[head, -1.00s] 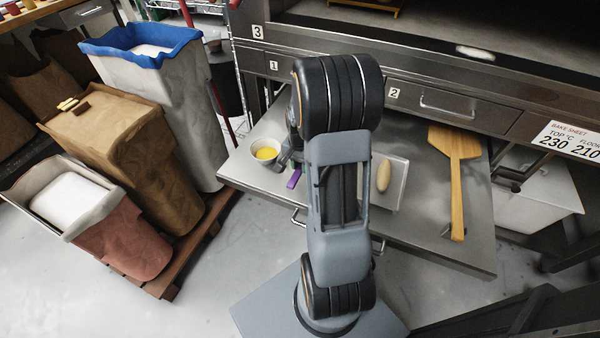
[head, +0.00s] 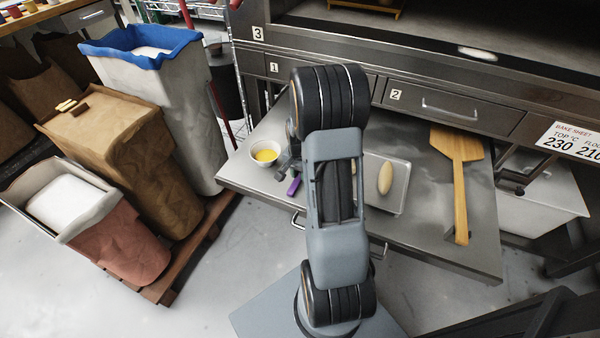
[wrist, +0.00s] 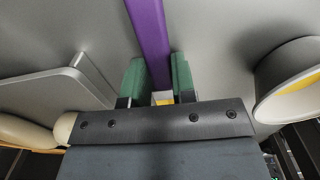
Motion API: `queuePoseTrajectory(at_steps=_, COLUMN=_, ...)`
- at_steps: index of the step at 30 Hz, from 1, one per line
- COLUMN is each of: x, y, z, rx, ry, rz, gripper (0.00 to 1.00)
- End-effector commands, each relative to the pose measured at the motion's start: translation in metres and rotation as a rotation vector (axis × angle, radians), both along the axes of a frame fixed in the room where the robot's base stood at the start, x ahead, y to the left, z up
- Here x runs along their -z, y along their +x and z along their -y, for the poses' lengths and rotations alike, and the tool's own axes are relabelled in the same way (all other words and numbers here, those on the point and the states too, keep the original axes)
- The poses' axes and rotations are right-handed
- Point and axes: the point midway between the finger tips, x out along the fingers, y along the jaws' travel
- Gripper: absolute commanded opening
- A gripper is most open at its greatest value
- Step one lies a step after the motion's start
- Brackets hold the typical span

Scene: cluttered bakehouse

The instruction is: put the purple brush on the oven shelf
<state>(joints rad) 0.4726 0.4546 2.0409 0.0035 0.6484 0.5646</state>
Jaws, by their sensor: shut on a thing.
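The purple brush (head: 293,187) is at the left part of the steel pull-out shelf (head: 415,220). In the wrist view its purple handle (wrist: 150,35) runs between the two green fingertips. My gripper (wrist: 158,82) is shut on the handle; it also shows in the head view (head: 285,165), partly hidden by my arm. The brush is close to the shelf surface; whether it touches cannot be told. The brush's other end is mostly hidden, with a small pale and yellow bit showing between the fingers.
A white bowl (head: 264,160) of yellow liquid stands left of the gripper. A tray (head: 397,200) with a dough piece (head: 385,178) lies to its right. A wooden peel (head: 459,180) lies farther right. Bare shelf lies between tray and peel. Above is the dark oven opening (head: 500,20).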

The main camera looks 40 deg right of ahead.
Motion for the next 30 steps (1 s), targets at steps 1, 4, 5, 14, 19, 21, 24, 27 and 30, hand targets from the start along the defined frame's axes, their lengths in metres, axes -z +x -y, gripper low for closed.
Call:
queuePoseTrajectory(at_steps=1, x=0.002, y=0.0, z=0.0, rx=0.0, ry=0.001, rz=-0.001, gripper=0.26)
queuePoseTrajectory(at_steps=4, x=0.001, y=0.0, z=0.0, rx=0.0, ry=0.0, rz=0.0, gripper=0.35)
queuePoseTrajectory(at_steps=5, x=0.001, y=0.0, z=0.0, rx=0.0, ry=0.001, rz=-0.001, gripper=0.38)
queuePoseTrajectory(at_steps=14, x=0.001, y=0.0, z=0.0, rx=0.0, ry=0.0, rz=0.0, gripper=0.5)
queuePoseTrajectory(at_steps=19, x=-0.007, y=0.0, z=0.0, rx=0.0, ry=0.0, rz=0.001, gripper=0.5)
queuePoseTrajectory(at_steps=21, x=-0.016, y=0.0, z=0.0, rx=0.0, ry=0.0, rz=0.001, gripper=0.5)
queuePoseTrajectory(at_steps=24, x=-0.035, y=0.0, z=0.0, rx=0.0, ry=-0.001, rz=0.002, gripper=0.5)
queuePoseTrajectory(at_steps=27, x=-0.056, y=0.0, z=0.0, rx=0.0, ry=-0.001, rz=0.002, gripper=0.5)
queuePoseTrajectory(at_steps=30, x=-0.075, y=0.001, z=0.0, rx=0.0, ry=-0.002, rz=0.003, gripper=0.5)
